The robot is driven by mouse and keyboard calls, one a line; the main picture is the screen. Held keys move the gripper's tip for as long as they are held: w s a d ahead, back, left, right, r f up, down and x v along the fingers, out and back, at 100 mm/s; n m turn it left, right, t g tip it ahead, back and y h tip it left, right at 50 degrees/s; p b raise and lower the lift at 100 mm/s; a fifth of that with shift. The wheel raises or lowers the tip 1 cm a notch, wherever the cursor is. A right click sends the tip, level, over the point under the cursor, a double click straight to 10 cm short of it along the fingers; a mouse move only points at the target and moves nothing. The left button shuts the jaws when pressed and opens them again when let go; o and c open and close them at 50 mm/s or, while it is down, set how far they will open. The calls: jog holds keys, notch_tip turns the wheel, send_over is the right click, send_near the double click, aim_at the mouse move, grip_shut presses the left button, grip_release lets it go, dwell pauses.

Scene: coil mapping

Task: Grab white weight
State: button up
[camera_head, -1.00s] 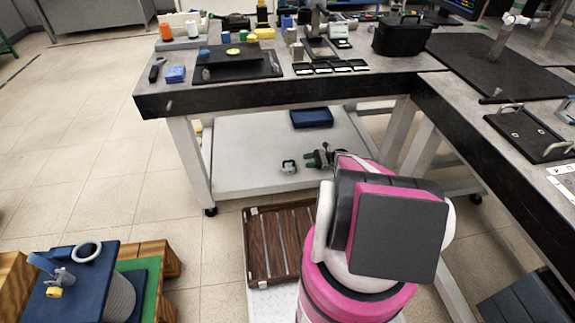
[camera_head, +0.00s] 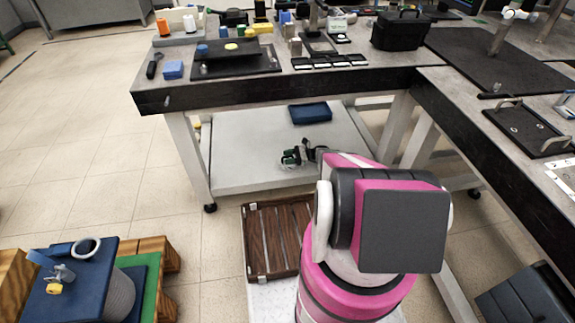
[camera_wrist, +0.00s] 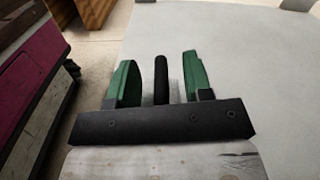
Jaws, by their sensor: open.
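My gripper (camera_head: 292,157) is low over the white lower shelf (camera_head: 240,155) of the table in the head view. Its green fingers stand apart, and they also show in the wrist view (camera_wrist: 160,72). A dark upright bar (camera_wrist: 161,80) shows between the fingers there; I cannot tell whether it is part of the gripper or of something else. I cannot clearly make out a white weight now. A small pale patch shows at the fingers in the head view, too small to identify.
A blue tray (camera_head: 310,113) lies at the back of the shelf. The tabletop (camera_head: 200,92) above holds many items. The left part of the shelf is clear.

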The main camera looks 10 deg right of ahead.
jog(key=shift+a, duration=0.2)
grip_shut()
jog(key=shift+w, duration=0.1)
dwell(1.2)
